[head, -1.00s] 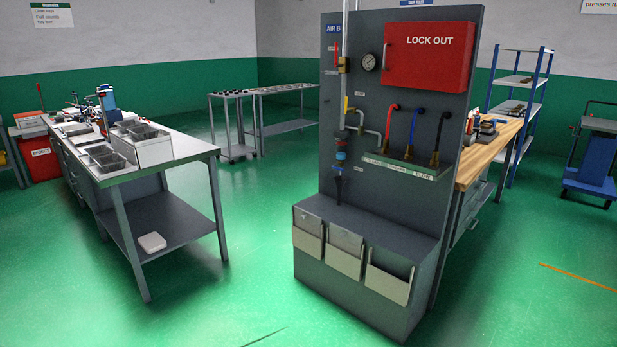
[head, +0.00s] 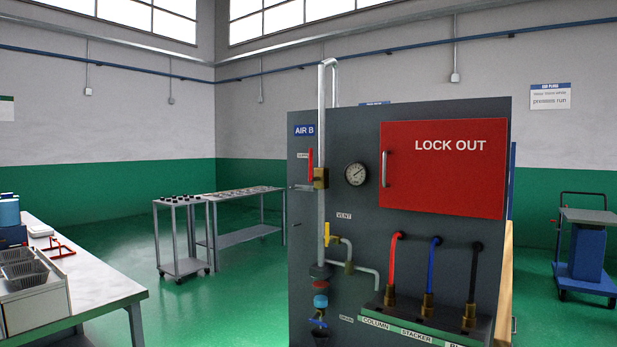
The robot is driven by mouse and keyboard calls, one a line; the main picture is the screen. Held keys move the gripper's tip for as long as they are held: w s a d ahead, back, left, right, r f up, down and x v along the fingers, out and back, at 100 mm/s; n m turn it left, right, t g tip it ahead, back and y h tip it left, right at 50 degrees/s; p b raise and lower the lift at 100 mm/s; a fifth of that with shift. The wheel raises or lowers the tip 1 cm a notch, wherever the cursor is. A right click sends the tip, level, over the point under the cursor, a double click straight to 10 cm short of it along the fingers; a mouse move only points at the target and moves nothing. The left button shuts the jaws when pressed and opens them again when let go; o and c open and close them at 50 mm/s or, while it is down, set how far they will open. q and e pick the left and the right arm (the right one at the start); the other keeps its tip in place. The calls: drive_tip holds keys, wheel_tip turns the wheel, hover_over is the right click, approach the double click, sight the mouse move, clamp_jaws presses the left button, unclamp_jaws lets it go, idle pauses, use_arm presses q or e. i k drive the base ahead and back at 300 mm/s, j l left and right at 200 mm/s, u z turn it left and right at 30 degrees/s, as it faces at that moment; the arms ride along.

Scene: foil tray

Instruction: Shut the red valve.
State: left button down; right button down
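The red valve is a red lever (head: 310,164) on a brass body (head: 321,178) on the pipe at the upper left of the dark panel (head: 350,225). The lever stands upright, along the pipe, just left of it. A label beside it is too small to read in full. A round gauge (head: 356,174) sits to its right. Below, a yellow lever (head: 327,233) stands upright near the VENT label. Neither of my grippers shows in the head view.
A red LOCK OUT box (head: 443,168) with a handle fills the panel's upper right. Red, blue and black hoses rise from the shelf (head: 410,322) below. A workbench (head: 95,280) stands at left, a small cart (head: 182,238) behind. Green floor is open between bench and panel.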

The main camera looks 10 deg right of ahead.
sight(310, 179)
drive_tip(key=i+z, duration=0.15)
drive_tip(key=i, duration=0.25)
drive_tip(key=i+j+z, duration=0.15)
drive_tip(key=i, duration=0.3)
drive_tip(key=i+j+z, duration=0.15)
drive_tip(key=i, duration=0.25)
